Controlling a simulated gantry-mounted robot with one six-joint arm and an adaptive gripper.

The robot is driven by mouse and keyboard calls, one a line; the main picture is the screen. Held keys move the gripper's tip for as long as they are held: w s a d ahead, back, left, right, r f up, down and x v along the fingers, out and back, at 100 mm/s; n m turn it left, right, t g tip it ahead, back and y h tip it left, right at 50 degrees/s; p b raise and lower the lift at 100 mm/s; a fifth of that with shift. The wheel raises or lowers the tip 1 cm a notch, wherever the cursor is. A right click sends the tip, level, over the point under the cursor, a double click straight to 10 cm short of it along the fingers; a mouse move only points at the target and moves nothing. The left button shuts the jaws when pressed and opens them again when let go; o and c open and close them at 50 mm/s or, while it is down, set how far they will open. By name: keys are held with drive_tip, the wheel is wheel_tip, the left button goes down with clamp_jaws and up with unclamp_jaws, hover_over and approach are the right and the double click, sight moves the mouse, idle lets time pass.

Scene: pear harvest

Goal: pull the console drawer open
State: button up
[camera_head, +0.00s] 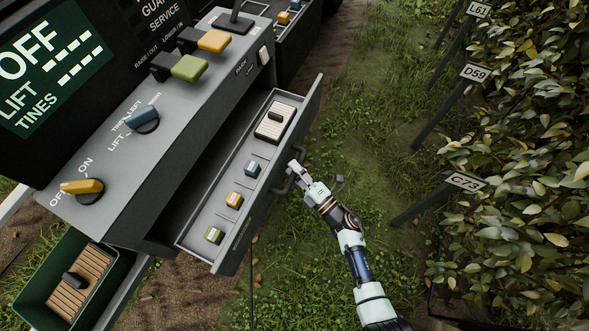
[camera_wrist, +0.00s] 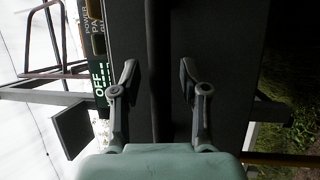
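The console drawer (camera_head: 246,232) is pulled well out of the grey console (camera_head: 168,135) in the head view. Inside it lie a slatted block with a dark knob (camera_head: 275,121) and small blue, yellow and green blocks. The drawer's dark handle (camera_head: 281,186) is on its front face. My gripper (camera_head: 295,172) is at the handle, coming from the right. In the wrist view my gripper (camera_wrist: 158,72) has its two fingers apart, with the dark handle bar (camera_wrist: 158,40) running between them. Gaps show between the bar and both fingers.
The console top carries yellow, green and blue knobs and a lever. A green bin (camera_head: 120,270) with a slatted block stands at the lower left. Leafy bushes (camera_head: 525,140) with label stakes line the right. Grass lies open between drawer and bushes.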

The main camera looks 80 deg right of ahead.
drive_tip(key=v, duration=0.7)
drive_tip(key=shift+s+a, duration=0.2)
